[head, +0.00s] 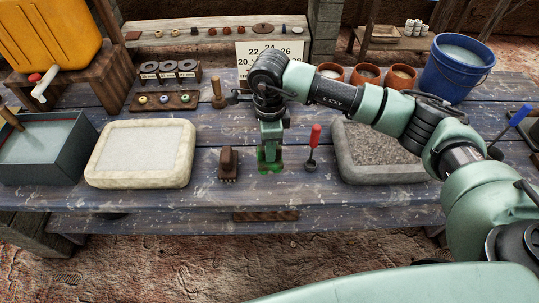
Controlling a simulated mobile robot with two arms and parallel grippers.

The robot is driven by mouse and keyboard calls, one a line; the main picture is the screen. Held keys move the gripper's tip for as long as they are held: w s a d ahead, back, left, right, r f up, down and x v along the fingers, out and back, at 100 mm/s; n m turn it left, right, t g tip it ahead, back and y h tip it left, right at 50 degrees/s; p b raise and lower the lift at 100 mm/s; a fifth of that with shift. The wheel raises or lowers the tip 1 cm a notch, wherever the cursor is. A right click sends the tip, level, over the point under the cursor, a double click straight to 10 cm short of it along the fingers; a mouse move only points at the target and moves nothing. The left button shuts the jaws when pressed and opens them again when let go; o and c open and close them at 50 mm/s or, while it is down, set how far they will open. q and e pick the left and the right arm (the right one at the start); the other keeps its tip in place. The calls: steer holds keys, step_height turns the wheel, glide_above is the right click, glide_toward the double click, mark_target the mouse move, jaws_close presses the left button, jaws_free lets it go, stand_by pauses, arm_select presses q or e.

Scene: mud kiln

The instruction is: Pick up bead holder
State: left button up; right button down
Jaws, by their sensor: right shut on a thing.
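My right gripper (270,164) reaches down to the front part of the blue-grey plank table, between a brown wooden block-like tool and a red-handled tool. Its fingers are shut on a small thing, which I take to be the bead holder. The fingers hide most of it, so its shape and whether it touches the table cannot be told. My left gripper is not in view.
The brown block-like tool (228,165) stands close left, the red-handled tool (313,148) close right. A pale slab (141,153) and a grey gritty tray (380,170) flank them. Behind are a bead rack (164,101), terracotta bowls (365,74) and a blue bucket (455,70).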

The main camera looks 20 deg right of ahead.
step_height(320, 180, up, 16)
steer(key=b, duration=0.2)
steer(key=shift+r+b, duration=0.25)
steer(key=shift+b, duration=0.05)
